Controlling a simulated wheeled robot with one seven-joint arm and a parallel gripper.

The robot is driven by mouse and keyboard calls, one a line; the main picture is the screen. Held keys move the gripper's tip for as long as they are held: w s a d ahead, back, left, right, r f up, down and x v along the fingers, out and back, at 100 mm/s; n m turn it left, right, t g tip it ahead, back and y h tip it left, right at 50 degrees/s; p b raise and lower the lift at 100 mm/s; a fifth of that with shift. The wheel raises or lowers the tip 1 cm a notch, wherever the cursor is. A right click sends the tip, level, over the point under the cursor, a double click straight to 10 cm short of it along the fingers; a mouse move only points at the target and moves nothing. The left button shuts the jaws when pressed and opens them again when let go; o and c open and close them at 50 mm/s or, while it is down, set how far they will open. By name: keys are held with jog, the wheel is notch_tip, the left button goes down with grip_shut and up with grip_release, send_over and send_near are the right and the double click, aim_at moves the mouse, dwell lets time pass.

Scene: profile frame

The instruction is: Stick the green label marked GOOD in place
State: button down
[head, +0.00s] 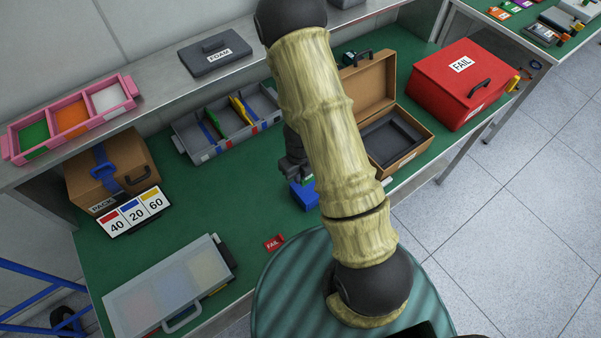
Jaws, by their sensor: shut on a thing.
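My gripper (297,176) is dark and partly hidden behind my arm, low over the green bench mat. It is shut on a small green piece (309,181), which I take for the green label; the word GOOD cannot be read. A blue block (303,196) is right below the fingers, partly covered by my arm. I cannot tell whether the green piece touches the block. A red FAIL label (274,242) lies flat on the mat in front of it.
A clear-lidded case (168,285) lies front left. A PACK box (110,172), number cards (135,212) and a divided grey tray (228,125) stand behind. An open brown case (400,135) and a red FAIL box (462,85) are right. The mat's left middle is clear.

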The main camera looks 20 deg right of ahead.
jog(key=shift+w+f+b, duration=0.15)
jog(key=shift+f+b, duration=2.55)
jog(key=shift+f, duration=0.15)
jog(key=shift+d, duration=0.1)
jog(key=c, duration=1.5)
grip_release()
notch_tip(320, 180, up, 17)
jog(key=p, duration=0.8)
jog(key=shift+r, duration=0.2)
notch_tip(320, 180, up, 7)
jog(key=p, duration=0.8)
